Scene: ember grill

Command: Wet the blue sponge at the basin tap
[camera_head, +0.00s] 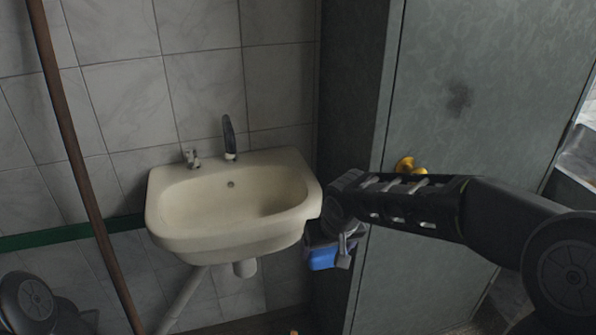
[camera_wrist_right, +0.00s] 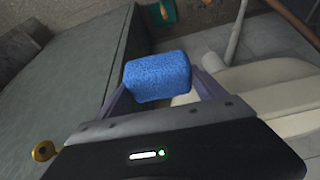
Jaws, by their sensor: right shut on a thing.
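The blue sponge (camera_wrist_right: 158,77) is held between the two fingers of my right gripper (camera_wrist_right: 160,88), seen in the right wrist view. In the head view the sponge (camera_head: 322,259) hangs low in the right gripper (camera_head: 334,254), just right of and below the basin rim. The cream basin (camera_head: 165,228) is fixed to the tiled wall and looks empty. The dark tap (camera_head: 229,138) rises from its back edge, and a small metal valve (camera_head: 191,158) stands left of it. No water shows. At the lower left of the head view is a part of my left arm; its gripper is out of view.
A grey-green partition door (camera_head: 470,110) with a brass knob (camera_head: 405,165) stands right of the basin, behind my right arm. A brown pole (camera_head: 75,150) slants down at the left. White drain pipes (camera_head: 185,298) run beneath the basin. The space over the bowl is clear.

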